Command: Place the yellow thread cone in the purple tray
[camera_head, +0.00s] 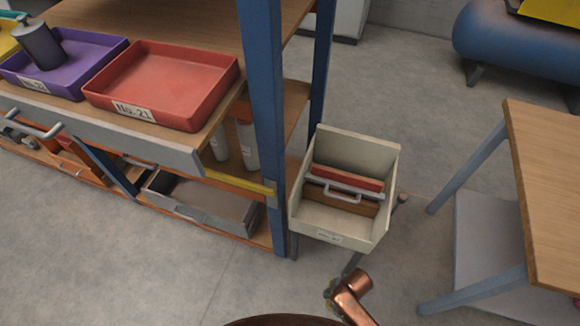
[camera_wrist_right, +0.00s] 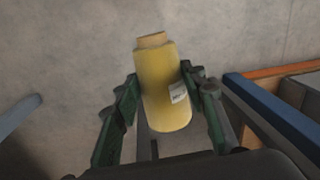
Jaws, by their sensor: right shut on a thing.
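The yellow thread cone (camera_wrist_right: 165,95) is in my right gripper (camera_wrist_right: 160,76) in the right wrist view. The green fingers stand on both sides of it and are shut on it. It has a tan narrow end and a small white label. The purple tray (camera_head: 98,49) is on the upper shelf at the upper left of the head view, with a dark grey spool-like object (camera_head: 40,45) standing in it. In the head view I make out neither the cone nor my right gripper. My left gripper is not in view.
A red tray (camera_head: 165,72) sits right of the purple one; a yellow item (camera_head: 6,40) is at its left. A blue rack post (camera_head: 262,110) rises beside the shelf. A cream bin (camera_head: 335,222) and a wooden table (camera_head: 550,190) stand to the right. Floor between is open.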

